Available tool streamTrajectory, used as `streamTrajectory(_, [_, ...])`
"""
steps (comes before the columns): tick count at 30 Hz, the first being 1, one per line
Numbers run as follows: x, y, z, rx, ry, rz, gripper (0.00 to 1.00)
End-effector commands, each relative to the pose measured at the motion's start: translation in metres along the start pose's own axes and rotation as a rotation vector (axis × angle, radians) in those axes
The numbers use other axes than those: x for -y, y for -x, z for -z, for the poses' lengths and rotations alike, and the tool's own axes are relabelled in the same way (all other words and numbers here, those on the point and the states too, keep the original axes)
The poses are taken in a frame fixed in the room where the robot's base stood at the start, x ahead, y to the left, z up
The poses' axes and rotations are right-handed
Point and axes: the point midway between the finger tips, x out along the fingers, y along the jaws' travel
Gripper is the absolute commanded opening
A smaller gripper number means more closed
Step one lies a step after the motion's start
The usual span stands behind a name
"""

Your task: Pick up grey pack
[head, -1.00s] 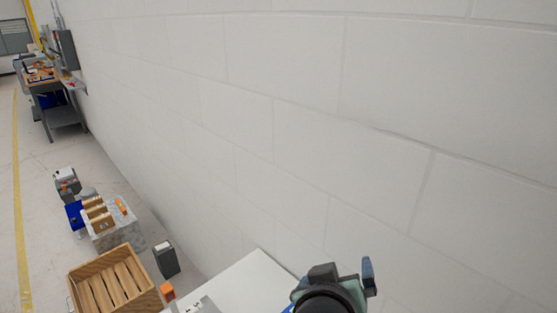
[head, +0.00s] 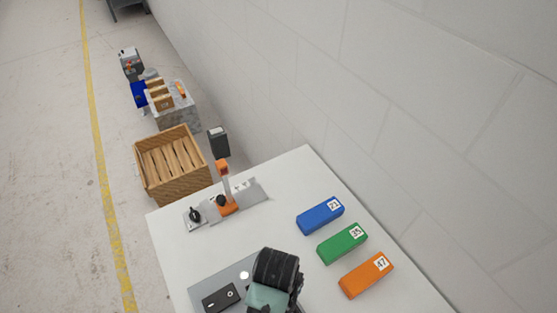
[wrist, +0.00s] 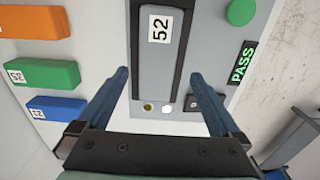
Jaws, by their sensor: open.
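The grey pack (wrist: 158,62), labelled 52, lies in a dark-edged slot of a grey fixture (wrist: 205,60) in the wrist view. A green button (wrist: 241,11) and a lit PASS sign (wrist: 244,63) sit on the fixture's right side. My gripper (wrist: 160,76) is open and empty, with one blue finger towards each side of the pack's near end. I cannot tell the height gap between the fingers and pack. In the head view my arm's end (head: 275,275) is at the bottom, and I cannot make out the grey pack there.
Blue (head: 320,216), green (head: 342,244) and orange (head: 366,275) packs lie on the white table (head: 290,185), right of my arm. An orange lever device (head: 224,190) stands at the back left. A wooden crate (head: 192,190) is beyond the table; a wall (head: 430,100) runs along the right.

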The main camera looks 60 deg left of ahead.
Motion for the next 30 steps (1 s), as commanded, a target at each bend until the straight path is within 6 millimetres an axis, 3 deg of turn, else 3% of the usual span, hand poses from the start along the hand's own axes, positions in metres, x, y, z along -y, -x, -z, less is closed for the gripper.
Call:
streamTrajectory(12, [-0.003,-0.044,-0.001,0.001,-0.001,0.001,1.00])
streamTrajectory(22, [-0.004,-0.052,0.000,-0.002,-0.002,-0.002,1.00])
streamTrajectory(23, [-0.004,-0.052,0.000,-0.002,-0.002,-0.001,0.98])
streamTrajectory(30, [-0.003,-0.052,-0.001,-0.001,-0.002,-0.001,0.55])
